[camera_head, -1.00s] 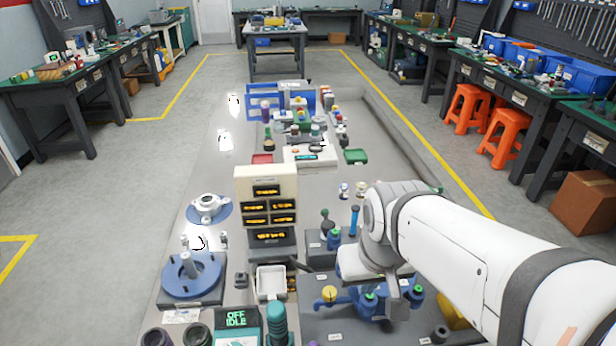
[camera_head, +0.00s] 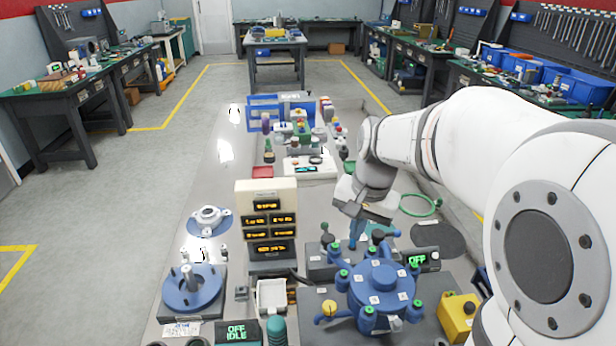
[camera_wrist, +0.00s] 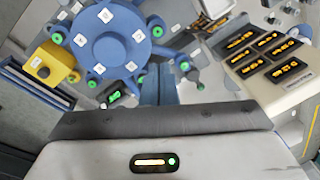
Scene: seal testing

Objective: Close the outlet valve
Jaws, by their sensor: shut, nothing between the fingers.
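A round blue manifold (camera_head: 380,278) with several green-ended ports and white labels stands at the front right of the bench; it also shows in the wrist view (camera_wrist: 112,48). A yellow knob (camera_head: 329,308) sits at its left. I cannot tell which fitting is the outlet valve. In the wrist view, the grey gripper body fills the bottom and hides what lies below.
A beige stack of orange displays (camera_head: 266,212) stands left of my gripper. A yellow box (camera_head: 457,314) is right of the manifold, with a small OFF display (camera_head: 417,260) behind it. A blue round fixture (camera_head: 192,288) is at front left. A green ring (camera_head: 420,205) lies right of my gripper.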

